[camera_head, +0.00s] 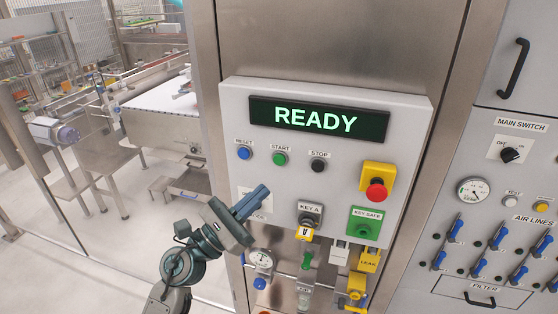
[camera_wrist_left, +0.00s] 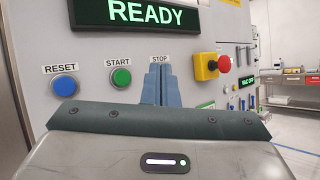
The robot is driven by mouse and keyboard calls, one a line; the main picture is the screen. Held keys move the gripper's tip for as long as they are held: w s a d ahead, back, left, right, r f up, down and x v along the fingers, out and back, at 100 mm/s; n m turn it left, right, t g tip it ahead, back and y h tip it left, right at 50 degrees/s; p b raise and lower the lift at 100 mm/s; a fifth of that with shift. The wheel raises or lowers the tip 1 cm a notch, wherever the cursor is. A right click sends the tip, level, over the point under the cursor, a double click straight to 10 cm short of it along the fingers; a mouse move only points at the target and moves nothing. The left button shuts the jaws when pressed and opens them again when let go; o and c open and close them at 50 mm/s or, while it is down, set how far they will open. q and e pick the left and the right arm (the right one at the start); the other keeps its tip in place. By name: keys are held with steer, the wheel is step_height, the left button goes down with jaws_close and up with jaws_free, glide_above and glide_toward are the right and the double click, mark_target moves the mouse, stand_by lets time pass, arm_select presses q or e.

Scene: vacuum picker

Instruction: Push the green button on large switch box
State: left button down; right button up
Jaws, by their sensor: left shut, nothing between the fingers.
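The large switch box (camera_head: 410,130) is a light grey panel with a lit READY display (camera_head: 316,119). Its green START button (camera_head: 279,158) sits between the blue RESET button (camera_head: 244,153) and the black STOP button (camera_head: 318,165). In the left wrist view the green button (camera_wrist_left: 121,77) is uncovered, left of the fingers. My left gripper (camera_head: 262,193) is shut and empty, below and left of the green button and apart from it in the head view. In the wrist view its blue fingers (camera_wrist_left: 160,84) cover the black button. My right gripper is not in view.
A red emergency knob (camera_head: 376,190) on a yellow base is on the box's right side. A key switch (camera_head: 311,214), a green KEY SAFE block (camera_head: 362,226) and a gauge (camera_head: 261,259) are lower down. A panel with blue levers (camera_head: 497,236) stands at right.

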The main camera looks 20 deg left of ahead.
mark_target(279, 160)
arm_select(q)
steer(key=shift+w+d, duration=0.15)
steer(key=shift+w, duration=4.1)
steer(key=shift+w+b, duration=0.15)
steer(key=shift+b, duration=0.2)
steer(key=shift+w, duration=0.3)
steer(key=shift+w, duration=0.3)
steer(key=shift+s, duration=0.8)
steer(key=shift+s, duration=0.1)
